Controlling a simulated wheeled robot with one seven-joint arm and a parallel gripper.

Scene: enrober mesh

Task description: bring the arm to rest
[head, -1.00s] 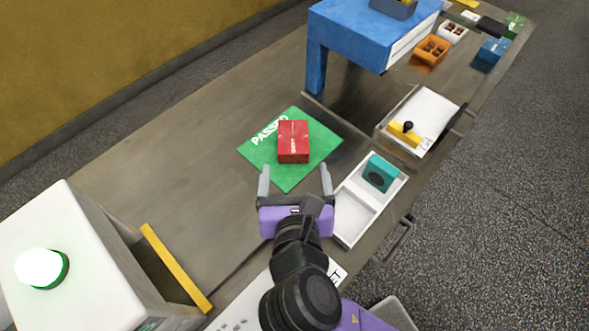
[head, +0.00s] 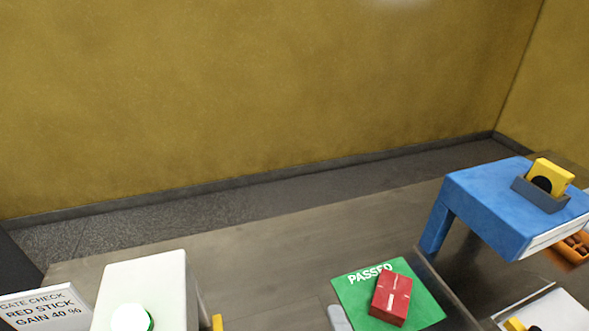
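In the head view, one grey fingertip of my gripper shows at the bottom edge, just left of the green mat. The rest of my gripper and arm is below the picture, so its opening is hidden. A red box (head: 391,298) lies on the green mat (head: 352,291) marked PASSED. The visible fingertip is apart from the red box.
A white machine (head: 146,280) with a lit green-rimmed button (head: 131,318) stands at left, beside a GATE CHECK sign (head: 43,309). A blue stand (head: 487,205) at right bears a grey holder (head: 541,195) with a yellow block (head: 549,176). The bench's middle is clear.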

